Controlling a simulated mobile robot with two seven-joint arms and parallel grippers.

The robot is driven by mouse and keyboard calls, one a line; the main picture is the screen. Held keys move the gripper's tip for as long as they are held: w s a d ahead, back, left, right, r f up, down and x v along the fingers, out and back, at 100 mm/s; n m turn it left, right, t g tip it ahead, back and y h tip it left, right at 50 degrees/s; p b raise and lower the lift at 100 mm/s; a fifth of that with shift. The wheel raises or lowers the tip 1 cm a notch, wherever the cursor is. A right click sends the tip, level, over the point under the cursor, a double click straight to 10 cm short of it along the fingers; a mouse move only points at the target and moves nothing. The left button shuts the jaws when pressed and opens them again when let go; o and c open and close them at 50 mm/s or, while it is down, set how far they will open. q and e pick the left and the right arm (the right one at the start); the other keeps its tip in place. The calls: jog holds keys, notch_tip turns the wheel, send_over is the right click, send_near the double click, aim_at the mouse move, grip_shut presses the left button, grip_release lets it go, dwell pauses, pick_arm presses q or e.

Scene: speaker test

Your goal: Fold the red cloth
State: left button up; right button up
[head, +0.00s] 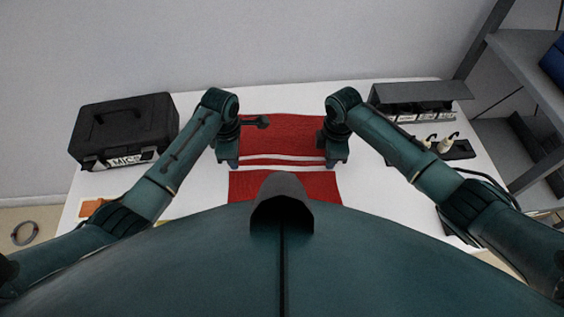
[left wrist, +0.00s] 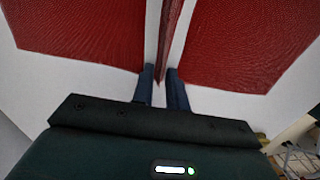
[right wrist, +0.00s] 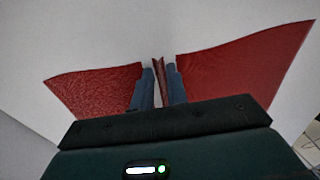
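The red cloth (head: 282,128) lies on the white table in front of me. It shows as a far panel, a narrow strip between my grippers, and a near panel (head: 238,187), with white bands beside the strip. My left gripper (head: 228,164) is at the strip's left end; in the left wrist view its close-set fingers (left wrist: 162,80) have the narrow red strip between them. My right gripper (head: 337,163) is at the right end; its fingers (right wrist: 160,80) also close around the strip in the right wrist view. My own body hides part of the near panel.
A black toolbox (head: 125,130) stands at the left of the table. A dark rack (head: 420,95) and a dark tray (head: 455,150) with small light items are at the right. An orange item (head: 92,207) lies near the left edge. Shelving (head: 520,65) stands beyond the right side.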

pick_arm(q)
grip_shut()
pick_arm(e)
grip_shut()
